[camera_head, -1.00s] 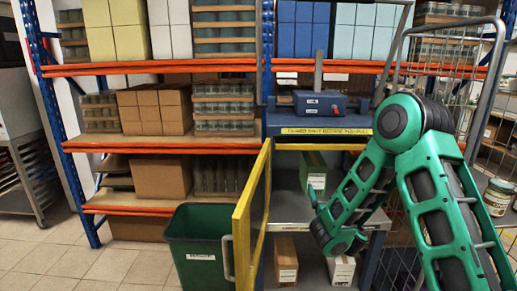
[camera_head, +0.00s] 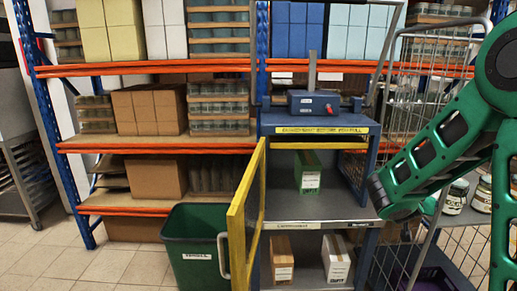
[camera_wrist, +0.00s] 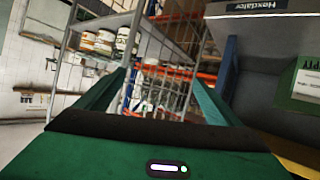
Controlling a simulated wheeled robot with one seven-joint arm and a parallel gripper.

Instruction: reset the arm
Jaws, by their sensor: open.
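My gripper (camera_wrist: 162,84) shows in the wrist view with its two green fingers spread wide apart. Nothing is held between them; past the gap I see wire mesh and shelving. In the head view my green arm comes in from the right edge and bends down to the left. Its lower end is just right of the blue workstand (camera_head: 318,122), in front of the wire mesh. The fingers cannot be made out there.
A yellow gate (camera_head: 238,235) stands open beside a green bin (camera_head: 190,222). A green box (camera_head: 309,178) is on the stand's middle shelf, with two cartons below. Jars (camera_head: 456,197) stand on a shelf at the right. The floor at the left (camera_head: 60,262) is clear.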

